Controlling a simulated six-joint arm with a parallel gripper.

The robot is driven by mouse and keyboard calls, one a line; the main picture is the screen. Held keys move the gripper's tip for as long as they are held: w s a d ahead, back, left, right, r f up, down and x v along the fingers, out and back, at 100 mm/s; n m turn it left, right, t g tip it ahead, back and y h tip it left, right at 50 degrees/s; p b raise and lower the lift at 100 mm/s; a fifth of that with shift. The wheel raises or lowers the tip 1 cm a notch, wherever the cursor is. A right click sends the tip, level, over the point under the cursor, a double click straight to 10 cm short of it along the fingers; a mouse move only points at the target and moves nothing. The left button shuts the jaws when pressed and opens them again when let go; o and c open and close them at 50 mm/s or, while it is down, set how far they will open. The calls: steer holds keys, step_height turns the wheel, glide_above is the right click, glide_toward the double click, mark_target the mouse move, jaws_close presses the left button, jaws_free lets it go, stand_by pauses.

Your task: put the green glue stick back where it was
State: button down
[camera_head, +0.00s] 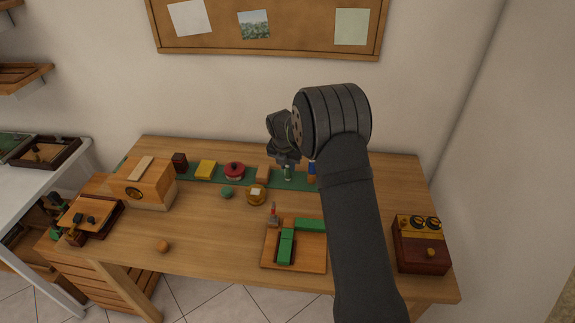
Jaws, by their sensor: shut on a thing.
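The green glue stick (288,173) is small and upright, directly under my gripper (287,165). My gripper is shut on its upper part, over the green mat (210,180) along the back of the table. The glue stick is between a tan block (263,173) on its left and a blue thing (311,168) on its right. Whether its base touches the mat is too small to tell. My arm hides the mat's right part and some of the table.
On the mat stand a dark red block (180,163), a yellow block (205,170) and a red round thing (234,170). The table's front left is mostly clear.

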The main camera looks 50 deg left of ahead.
steer(key=c, duration=1.3)
jaws_free()
steer(key=shift+f, duration=0.1)
steer(key=shift+o, duration=0.2)
steer(key=v, duration=1.2)
steer(key=shift+d, duration=0.1)
